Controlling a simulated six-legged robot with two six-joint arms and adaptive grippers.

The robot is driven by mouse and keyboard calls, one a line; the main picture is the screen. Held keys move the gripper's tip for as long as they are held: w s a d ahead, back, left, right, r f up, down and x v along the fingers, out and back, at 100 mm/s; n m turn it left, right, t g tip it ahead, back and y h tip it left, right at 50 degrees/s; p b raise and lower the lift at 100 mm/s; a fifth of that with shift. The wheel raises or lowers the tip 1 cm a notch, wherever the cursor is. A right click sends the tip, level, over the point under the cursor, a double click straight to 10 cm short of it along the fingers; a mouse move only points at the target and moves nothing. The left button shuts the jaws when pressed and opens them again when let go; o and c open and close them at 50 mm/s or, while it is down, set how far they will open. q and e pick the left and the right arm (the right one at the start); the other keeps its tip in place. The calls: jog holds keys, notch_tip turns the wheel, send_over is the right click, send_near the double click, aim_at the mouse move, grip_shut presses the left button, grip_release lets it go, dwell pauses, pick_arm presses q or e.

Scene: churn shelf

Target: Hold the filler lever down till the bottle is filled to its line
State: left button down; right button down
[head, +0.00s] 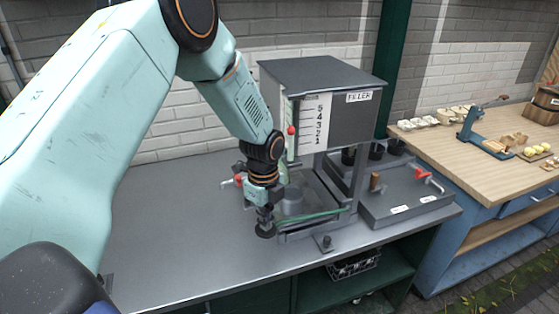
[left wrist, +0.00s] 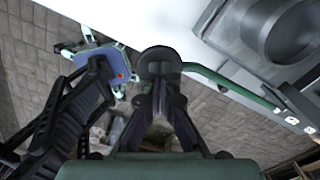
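The filler (head: 344,118) is a grey box on posts with a numbered scale and a red marker near 2 to 3. Its lever (head: 312,217) is a thin green bar low at the front, ending in a black knob (head: 265,232). In the left wrist view the lever (left wrist: 232,84) runs to the knob (left wrist: 160,62). My left gripper (head: 265,217) points down with its fingertips together at the knob, apparently touching it from above. A grey cylinder (head: 292,201) stands under the filler, partly behind my gripper. I cannot make out the bottle or its fill line clearly.
A grey tray (head: 405,195) with a red handle stands right of the filler. A wooden-topped bench (head: 480,160) with small items is farther right. A red-handled fitting (head: 238,181) shows left of my gripper. The grey worktop (head: 170,240) is clear at the left.

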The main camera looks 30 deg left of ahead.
pick_arm(q)
jog(key=shift+f, duration=0.1)
jog(key=shift+r, duration=0.2)
jog(key=shift+r+p, duration=0.9)
notch_tip(320, 180, up, 2)
jog(key=shift+w+r+p, duration=0.1)
jog(key=shift+w+p, duration=0.05)
jog(key=shift+p, duration=0.7)
notch_tip(320, 180, up, 2)
jog(key=shift+r, duration=0.85)
jog(key=shift+s, duration=0.2)
